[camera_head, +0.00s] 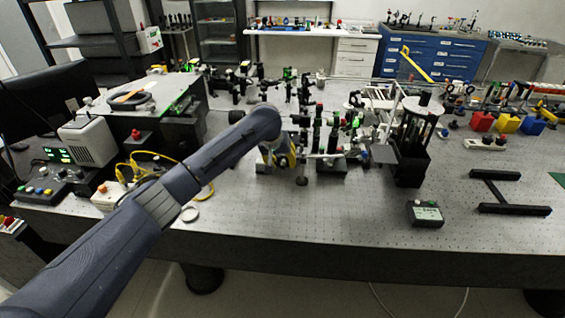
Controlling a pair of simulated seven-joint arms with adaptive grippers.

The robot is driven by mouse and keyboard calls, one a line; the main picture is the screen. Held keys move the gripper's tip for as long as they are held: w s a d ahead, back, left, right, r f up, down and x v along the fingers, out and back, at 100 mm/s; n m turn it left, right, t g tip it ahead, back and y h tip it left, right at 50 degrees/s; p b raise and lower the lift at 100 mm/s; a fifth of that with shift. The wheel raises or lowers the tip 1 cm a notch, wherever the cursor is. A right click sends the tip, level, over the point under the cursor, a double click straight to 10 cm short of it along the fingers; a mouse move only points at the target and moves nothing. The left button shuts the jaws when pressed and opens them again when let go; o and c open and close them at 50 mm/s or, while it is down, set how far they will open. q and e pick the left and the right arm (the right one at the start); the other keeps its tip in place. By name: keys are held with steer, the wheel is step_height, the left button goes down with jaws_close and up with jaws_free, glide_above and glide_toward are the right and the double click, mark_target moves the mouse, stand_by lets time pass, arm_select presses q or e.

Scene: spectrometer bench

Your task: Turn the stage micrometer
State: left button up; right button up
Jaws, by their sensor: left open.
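My left arm reaches in from the lower left to the middle of the bench. Its gripper (284,158) is bent down and away beyond the wrist, close to a row of small optical mounts and stages (331,161). The jaws are open, but the wrist hides much of them. I cannot tell whether they touch a mount. The stage micrometer is too small, or too hidden by the gripper, to pick out with certainty among these parts. My right gripper is not in view.
A black post assembly (411,150) stands right of the mounts. A small black box (425,213) and a black H-shaped frame (510,209) lie at front right. Instruments and a yellow cable (150,154) crowd the left. The perforated bench top (300,215) is clear in front of the mounts.

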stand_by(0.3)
arm_select(q)
jaws_close()
stand_by(0.3)
